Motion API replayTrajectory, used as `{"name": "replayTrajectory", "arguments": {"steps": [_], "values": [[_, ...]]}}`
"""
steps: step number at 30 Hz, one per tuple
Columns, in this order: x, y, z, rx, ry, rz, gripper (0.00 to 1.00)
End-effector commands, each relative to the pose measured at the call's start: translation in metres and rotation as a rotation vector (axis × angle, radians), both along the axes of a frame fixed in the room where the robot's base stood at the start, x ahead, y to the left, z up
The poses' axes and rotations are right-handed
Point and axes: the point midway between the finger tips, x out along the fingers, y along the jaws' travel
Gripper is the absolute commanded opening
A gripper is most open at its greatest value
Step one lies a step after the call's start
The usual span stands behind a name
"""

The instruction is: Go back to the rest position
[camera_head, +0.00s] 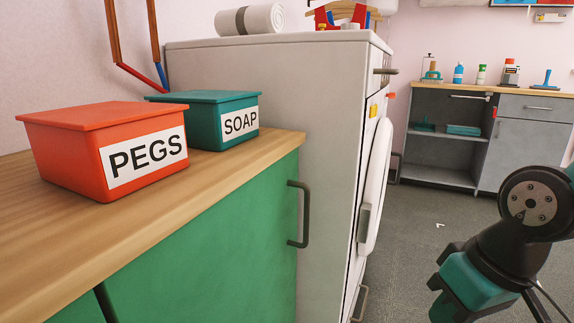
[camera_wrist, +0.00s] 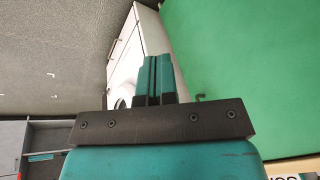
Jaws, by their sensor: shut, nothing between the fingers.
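My gripper shows in the wrist view (camera_wrist: 155,78), its two teal fingers shut together with nothing between them. It is in free air, clear of the green cabinet front and the white washing machine behind it. In the head view, part of my teal and black arm shows at the lower right; the fingertips cannot be made out there.
A wooden counter (camera_head: 95,228) on a green cabinet (camera_head: 220,235) holds an orange PEGS box (camera_head: 75,160) and a teal SOAP box (camera_head: 195,125). A white washing machine (camera_head: 300,90) stands beyond. Grey cabinets (camera_head: 525,150) line the back. The grey floor (camera_head: 410,240) between is clear.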

Motion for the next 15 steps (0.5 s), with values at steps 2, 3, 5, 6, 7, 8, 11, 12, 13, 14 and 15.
{"name": "replayTrajectory", "arguments": {"steps": [2, 3, 5, 6, 7, 8, 11, 12, 13, 14, 15], "values": [[-0.023, 0.025, 0.016, 0.044, 0.010, 0.126, 0.00], [-0.035, 0.035, 0.023, 0.064, 0.018, 0.192, 0.00], [-0.056, 0.048, 0.034, 0.089, 0.031, 0.291, 0.00], [-0.067, 0.054, 0.044, 0.099, 0.038, 0.346, 0.00], [-0.064, 0.052, 0.058, 0.097, 0.041, 0.329, 0.00], [-0.063, 0.051, 0.066, 0.096, 0.043, 0.325, 0.00], [-0.062, 0.051, 0.089, 0.095, 0.043, 0.322, 0.00], [-0.062, 0.051, 0.099, 0.096, 0.042, 0.322, 0.00], [-0.062, 0.051, 0.107, 0.096, 0.042, 0.322, 0.00], [-0.062, 0.051, 0.115, 0.096, 0.042, 0.321, 0.00], [-0.062, 0.051, 0.128, 0.096, 0.042, 0.321, 0.00]]}}
